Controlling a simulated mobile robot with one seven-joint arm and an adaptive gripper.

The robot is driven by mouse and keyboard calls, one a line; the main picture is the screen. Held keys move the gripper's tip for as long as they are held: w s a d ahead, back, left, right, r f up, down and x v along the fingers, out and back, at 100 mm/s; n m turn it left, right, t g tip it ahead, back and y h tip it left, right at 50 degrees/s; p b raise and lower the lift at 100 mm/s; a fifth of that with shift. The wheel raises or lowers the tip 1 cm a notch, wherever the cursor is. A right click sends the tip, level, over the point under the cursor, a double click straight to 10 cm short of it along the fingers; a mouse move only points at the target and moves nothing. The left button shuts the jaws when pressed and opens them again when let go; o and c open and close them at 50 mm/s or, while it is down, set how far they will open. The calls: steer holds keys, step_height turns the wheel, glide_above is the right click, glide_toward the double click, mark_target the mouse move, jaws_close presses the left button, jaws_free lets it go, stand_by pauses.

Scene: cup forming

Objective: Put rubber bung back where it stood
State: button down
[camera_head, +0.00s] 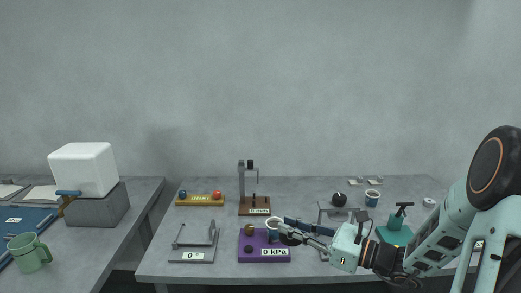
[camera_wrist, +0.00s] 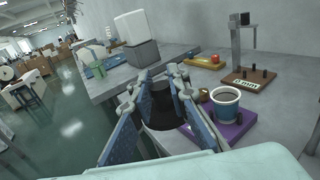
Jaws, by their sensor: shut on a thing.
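My gripper (camera_head: 284,229) reaches in from the right over the near edge of the middle table. In the wrist view its blue fingers (camera_wrist: 166,76) are shut on a black rubber bung (camera_wrist: 163,112), which is wider at the bottom. The bung shows only as a dark shape (camera_head: 289,240) by the fingers in the head view. A purple device (camera_head: 243,242) with a "0 kPa" display lies beside it, and it also shows in the wrist view (camera_wrist: 238,134). A blue cup (camera_wrist: 225,103) with dark contents stands on the purple device. I cannot tell whether the bung touches anything below.
A brass knob (camera_head: 249,229) is on the purple device. A grey scale (camera_head: 192,257) stands to its left. Behind are a brown stand (camera_head: 254,208) and a yellow tray (camera_head: 200,201) with balls. A teal press (camera_head: 395,232) stands at right. A gap separates the left table.

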steer(key=s+d+f, duration=0.3)
steer(key=d+f, duration=0.2)
steer(key=f, duration=0.1)
step_height(320, 180, up, 10)
steer(key=t+p, duration=0.1)
steer(key=p, duration=1.5)
steer(key=shift+m+p, duration=0.3)
steer(key=shift+p, duration=0.1)
